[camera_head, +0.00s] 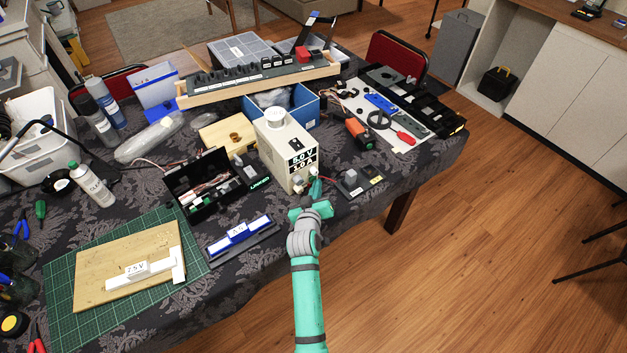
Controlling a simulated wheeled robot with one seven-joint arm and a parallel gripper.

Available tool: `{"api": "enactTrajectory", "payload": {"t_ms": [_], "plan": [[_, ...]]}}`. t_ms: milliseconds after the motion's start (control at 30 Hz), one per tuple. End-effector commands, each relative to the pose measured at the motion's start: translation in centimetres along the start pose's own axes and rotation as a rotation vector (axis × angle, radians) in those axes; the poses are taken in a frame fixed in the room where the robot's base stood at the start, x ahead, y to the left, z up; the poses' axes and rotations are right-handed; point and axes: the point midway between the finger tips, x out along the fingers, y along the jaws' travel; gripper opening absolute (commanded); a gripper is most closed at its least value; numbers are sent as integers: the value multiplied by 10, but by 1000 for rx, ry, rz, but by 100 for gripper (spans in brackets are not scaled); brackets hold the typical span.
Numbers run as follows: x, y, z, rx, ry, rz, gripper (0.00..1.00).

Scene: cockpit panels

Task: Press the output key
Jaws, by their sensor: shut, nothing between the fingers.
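A cream bench power supply (285,150) stands near the table's front edge. Its dark display reads 5.0V and 1.0A, and knobs or terminals show low on its front. The output key cannot be told apart at this size; my gripper may cover part of the lower front. My teal gripper (316,186) is shut and empty, at the lower right of the supply's front. Whether it touches the supply cannot be told. A small dark box (353,182) with a red spot on top sits just right of my gripper.
A blue bar (238,233) on a grey base lies left of my arm. An open black toolbox (205,185) stands left of the supply. An orange-and-black device (358,131) lies behind the small box. A wooden board (95,270) lies on a green mat.

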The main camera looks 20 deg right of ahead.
Motion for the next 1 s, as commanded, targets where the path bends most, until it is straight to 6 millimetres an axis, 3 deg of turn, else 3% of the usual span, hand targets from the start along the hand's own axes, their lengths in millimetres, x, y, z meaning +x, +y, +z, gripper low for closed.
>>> {"api": "enactTrajectory", "payload": {"t_ms": [1000], "plan": [[-4, 4, 2, 0, 0, 1, 0]]}}
